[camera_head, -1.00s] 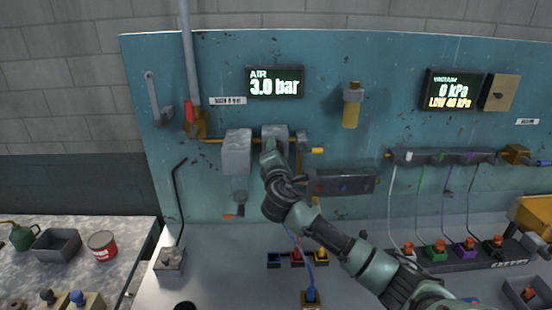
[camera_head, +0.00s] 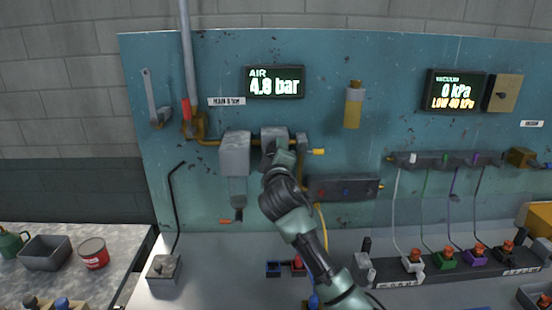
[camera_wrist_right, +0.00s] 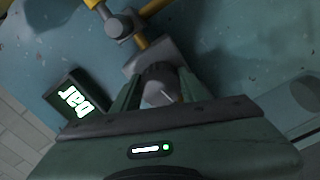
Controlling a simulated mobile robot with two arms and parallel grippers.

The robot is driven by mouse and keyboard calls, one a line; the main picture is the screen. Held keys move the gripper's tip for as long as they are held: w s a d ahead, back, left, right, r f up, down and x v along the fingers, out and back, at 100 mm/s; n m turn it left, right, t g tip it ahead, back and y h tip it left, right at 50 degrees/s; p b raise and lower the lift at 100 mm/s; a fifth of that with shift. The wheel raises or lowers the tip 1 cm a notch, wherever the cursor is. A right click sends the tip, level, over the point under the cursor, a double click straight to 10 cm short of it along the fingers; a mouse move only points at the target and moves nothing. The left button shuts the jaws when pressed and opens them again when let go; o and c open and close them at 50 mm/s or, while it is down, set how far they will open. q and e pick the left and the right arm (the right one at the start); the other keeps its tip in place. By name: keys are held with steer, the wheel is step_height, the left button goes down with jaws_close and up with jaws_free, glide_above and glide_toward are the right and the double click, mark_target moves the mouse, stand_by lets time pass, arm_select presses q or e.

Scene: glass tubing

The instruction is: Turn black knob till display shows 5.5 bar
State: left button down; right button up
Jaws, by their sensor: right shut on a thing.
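The AIR display (camera_head: 274,82) on the teal panel reads 4 point something bar; the second digit looks like a 9 but is blurred. In the head view my right gripper (camera_head: 282,160) is at the front of the grey regulator block (camera_head: 274,136) and hides the knob. My left gripper is not in view.
A grey filter unit (camera_head: 235,155) hangs just left of the regulator. A dark manifold (camera_head: 335,188) is close on the right. A vacuum display (camera_head: 455,90) is farther right. The bench below holds several coloured connectors.

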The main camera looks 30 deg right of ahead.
steer(key=shift+f+m+b, duration=0.25)
steer(key=shift+m+b, duration=0.15)
steer(key=shift+m, duration=0.8)
steer(key=o, duration=1.4)
steer(key=shift+r, duration=0.1)
steer(key=b+v, duration=0.2)
steer(key=v, duration=0.6)
